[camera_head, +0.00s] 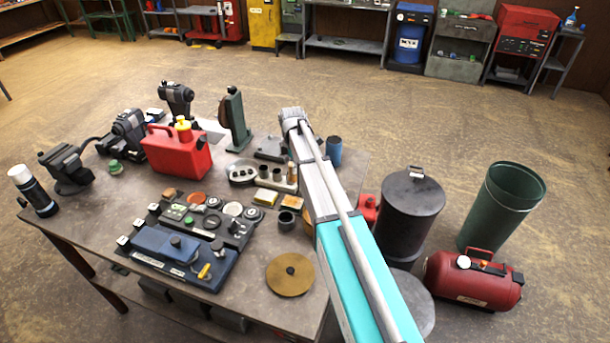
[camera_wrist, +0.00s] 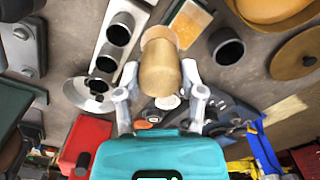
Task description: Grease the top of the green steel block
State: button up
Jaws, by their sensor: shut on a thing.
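In the wrist view my gripper (camera_wrist: 160,78) has its two pale fingers closed on the sides of a tan wooden cylinder (camera_wrist: 159,56), like a handle. Its far end is hidden. In the head view my arm reaches over the table's right side, and I cannot make out the fingers there. A dark green upright piece (camera_head: 236,122), with a brown disc at its side, stands at the back of the table. It is the closest match to the green steel block, but I cannot tell for sure. A dark green surface also shows at the left edge of the wrist view (camera_wrist: 13,108).
A pale holder with dark cups (camera_head: 264,174), a black cup (camera_head: 287,221) and a brass disc (camera_head: 290,274) lie near my arm. A blue device (camera_head: 182,257) fills the front left. The table is crowded.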

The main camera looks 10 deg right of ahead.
jog(key=s+d, duration=0.2)
jog(key=s, duration=0.4)
jog(key=shift+s+r+n+p, duration=0.3)
jog(key=shift+r, duration=0.05)
